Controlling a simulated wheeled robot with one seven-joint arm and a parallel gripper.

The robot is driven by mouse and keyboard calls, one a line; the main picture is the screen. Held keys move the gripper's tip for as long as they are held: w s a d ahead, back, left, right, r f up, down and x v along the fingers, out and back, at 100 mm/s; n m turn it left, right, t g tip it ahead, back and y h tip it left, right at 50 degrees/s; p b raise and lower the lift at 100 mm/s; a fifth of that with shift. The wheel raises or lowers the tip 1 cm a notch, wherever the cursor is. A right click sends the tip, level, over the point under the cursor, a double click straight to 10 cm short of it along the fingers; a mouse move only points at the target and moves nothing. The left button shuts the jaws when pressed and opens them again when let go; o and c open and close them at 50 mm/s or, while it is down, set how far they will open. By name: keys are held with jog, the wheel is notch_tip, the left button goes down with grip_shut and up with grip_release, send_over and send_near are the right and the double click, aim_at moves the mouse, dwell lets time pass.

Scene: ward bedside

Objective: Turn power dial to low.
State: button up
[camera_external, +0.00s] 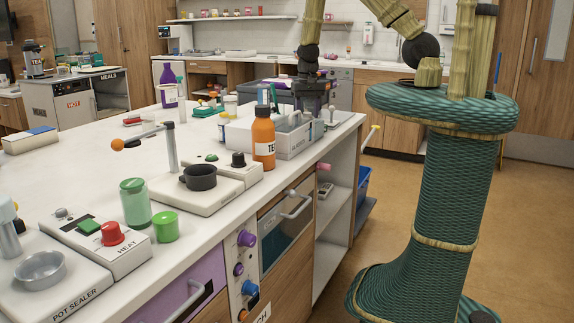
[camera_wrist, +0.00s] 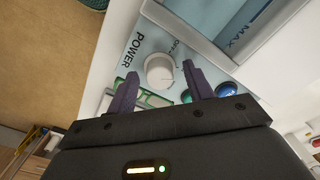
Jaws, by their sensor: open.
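The power dial (camera_wrist: 159,70) is a round, off-white knob on a pale blue panel (camera_wrist: 150,38) marked POWER in the wrist view. Small lettering beside it is partly legible as OFF; I cannot make out a low mark or the dial's setting. My gripper (camera_wrist: 160,73) is open, its two dark fingers on either side of the dial; I cannot tell whether they touch it. In the external view my gripper (camera_external: 309,98) is over a grey box-shaped unit (camera_external: 292,143) near the counter's right edge. The dial is not discernible there.
A blue round control (camera_wrist: 226,90) and a green-framed part (camera_wrist: 150,98) lie near the fingers. An open basin marked MAX (camera_wrist: 232,42) adjoins the panel. An orange bottle (camera_external: 263,138) stands in front of the unit. A black cup (camera_external: 199,177) sits nearer.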

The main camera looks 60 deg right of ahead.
notch_tip(320, 180, up, 17)
jog(key=shift+r+p, duration=0.2)
jog(key=shift+p, duration=0.1)
dwell(0.3)
dwell(0.3)
jog(key=s+r+n+t, duration=0.1)
jog(key=s+n+t, duration=0.1)
jog(key=s+n, duration=0.6)
jog(key=shift+s+d+n+t, duration=0.15)
jog(key=shift+d+n+t, duration=0.15)
jog(key=shift+n, duration=0.2)
jog(key=shift+r, duration=0.1)
dwell(1.3)
